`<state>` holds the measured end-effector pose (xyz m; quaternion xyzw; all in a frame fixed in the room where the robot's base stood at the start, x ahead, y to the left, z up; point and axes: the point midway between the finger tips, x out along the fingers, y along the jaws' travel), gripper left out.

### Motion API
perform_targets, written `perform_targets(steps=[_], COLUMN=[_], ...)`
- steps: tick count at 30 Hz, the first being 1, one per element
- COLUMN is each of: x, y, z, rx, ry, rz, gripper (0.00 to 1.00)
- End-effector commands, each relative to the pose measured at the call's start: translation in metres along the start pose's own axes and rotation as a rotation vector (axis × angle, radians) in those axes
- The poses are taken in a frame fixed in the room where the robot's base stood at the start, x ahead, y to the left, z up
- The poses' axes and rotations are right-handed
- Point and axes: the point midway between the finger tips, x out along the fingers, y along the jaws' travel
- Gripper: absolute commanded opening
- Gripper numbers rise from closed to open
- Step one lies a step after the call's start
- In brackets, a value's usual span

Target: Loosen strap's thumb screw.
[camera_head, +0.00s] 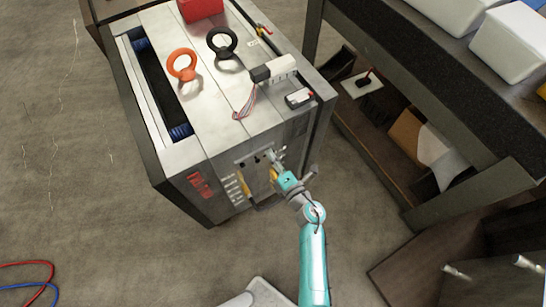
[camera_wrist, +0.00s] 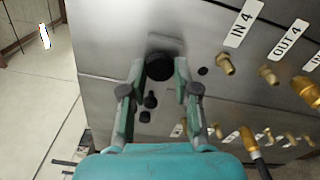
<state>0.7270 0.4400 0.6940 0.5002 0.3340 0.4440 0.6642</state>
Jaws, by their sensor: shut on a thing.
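The thumb screw (camera_wrist: 159,66) is a round black knob on the front face of the steel mould base (camera_wrist: 110,40). In the wrist view it sits between the two fingertips of my gripper (camera_wrist: 160,70), which is shut on it from left and right. A grey plate (camera_wrist: 165,43), which looks like the strap, shows just above the knob; the rest of it is hidden or hard to tell. In the head view my gripper (camera_head: 277,158) reaches the front face of the mould base (camera_head: 215,160), and the screw is too small to make out there.
Brass fittings (camera_wrist: 226,63) with IN and OUT labels stick out right of my gripper. Small black parts (camera_wrist: 150,100) lie below the knob. On top are an orange eyebolt (camera_head: 182,65) and a black eyebolt (camera_head: 221,43). A workbench (camera_head: 450,60) stands at right; floor at left is open.

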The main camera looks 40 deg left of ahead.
Motion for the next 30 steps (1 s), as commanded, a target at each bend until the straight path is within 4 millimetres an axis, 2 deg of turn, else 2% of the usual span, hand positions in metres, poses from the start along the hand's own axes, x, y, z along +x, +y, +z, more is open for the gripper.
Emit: perform_targets(steps=[13,30], x=[0.0002,0.0002], y=[-0.0009,-0.0010], z=[-0.0008,-0.0009], rx=[-0.213,-0.239], ry=[0.002,0.002], rz=[-0.001,-0.001], gripper=[0.00,0.00])
